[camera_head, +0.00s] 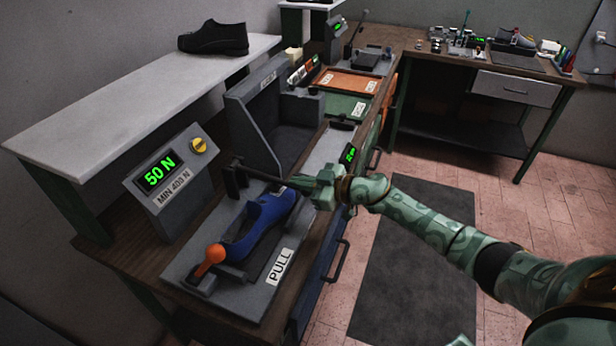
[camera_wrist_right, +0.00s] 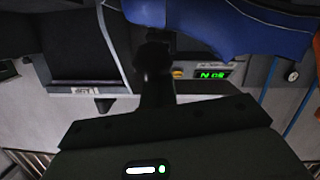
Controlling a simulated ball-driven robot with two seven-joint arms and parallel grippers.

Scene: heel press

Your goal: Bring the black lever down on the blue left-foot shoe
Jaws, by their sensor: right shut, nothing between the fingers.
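The blue shoe (camera_head: 262,222) sits on the grey press base (camera_head: 185,265), toe end near an orange knob (camera_head: 212,254). The black lever (camera_head: 262,175) is a thin bar running from a dark post, above the shoe's heel end, toward my right gripper (camera_head: 308,186). That gripper is shut and empty at the lever's outer end; whether it touches the lever cannot be told. In the right wrist view the shoe (camera_wrist_right: 225,25) fills the top, and the dark shut fingers (camera_wrist_right: 153,58) are in the middle.
A grey display box (camera_head: 170,180) reads 50 N, labelled MIN 403 N. A PULL label (camera_head: 280,266) marks the base's front. A grey shelf (camera_head: 130,105) with a black shoe (camera_head: 213,38) stands behind.

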